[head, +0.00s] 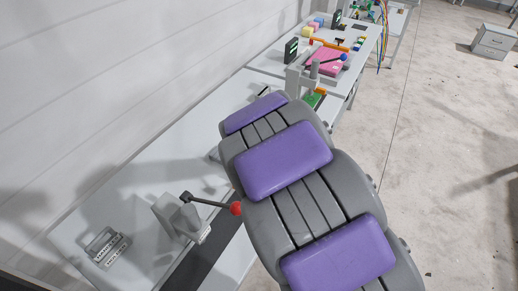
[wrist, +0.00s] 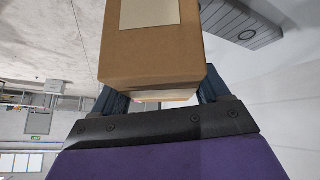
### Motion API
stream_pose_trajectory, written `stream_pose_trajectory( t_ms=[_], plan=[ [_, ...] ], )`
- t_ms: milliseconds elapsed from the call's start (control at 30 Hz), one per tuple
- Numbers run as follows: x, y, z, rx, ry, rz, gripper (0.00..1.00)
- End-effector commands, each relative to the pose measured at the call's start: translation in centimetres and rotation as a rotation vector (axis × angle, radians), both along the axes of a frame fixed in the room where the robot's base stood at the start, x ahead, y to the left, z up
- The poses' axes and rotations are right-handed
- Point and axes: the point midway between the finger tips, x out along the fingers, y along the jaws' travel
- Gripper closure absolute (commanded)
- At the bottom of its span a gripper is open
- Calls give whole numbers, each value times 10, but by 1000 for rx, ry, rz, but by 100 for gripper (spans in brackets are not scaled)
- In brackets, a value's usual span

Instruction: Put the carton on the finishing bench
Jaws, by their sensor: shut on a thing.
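The carton (wrist: 150,55) is a brown cardboard box with a pale label on its face. It fills the upper middle of the wrist view. My gripper (wrist: 160,97) is shut on it, with a dark finger at each side of the box. In the head view the carton and gripper do not show. A long pale bench (head: 140,190) runs along the wall at the left, partly covered by my purple and grey arm. I cannot tell which bench is the finishing bench.
A grey lever device with a red knob (head: 236,208) and a small metal block (head: 108,248) stand on the near bench. Farther benches hold a pink block (head: 325,61), colored blocks and hanging cables (head: 382,35). A drawer cabinet (head: 493,41) stands right. The floor between is open.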

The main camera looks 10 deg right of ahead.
Motion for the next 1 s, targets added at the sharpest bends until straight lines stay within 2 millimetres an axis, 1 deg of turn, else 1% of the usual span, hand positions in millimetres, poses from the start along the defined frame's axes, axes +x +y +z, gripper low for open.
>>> stream_pose_trajectory(
  t_ms=[33, 133, 267, 700, 1000],
  plan=[
    [-3, -1, -6, 5, -6, -31, 94],
    [-5, -4, -11, 17, -17, -82, 94],
    [6, -7, -14, 26, -24, -108, 94],
    [91, -17, -24, 22, -24, -105, 94],
    [138, -29, -28, 23, -23, -105, 94]
  ],
)
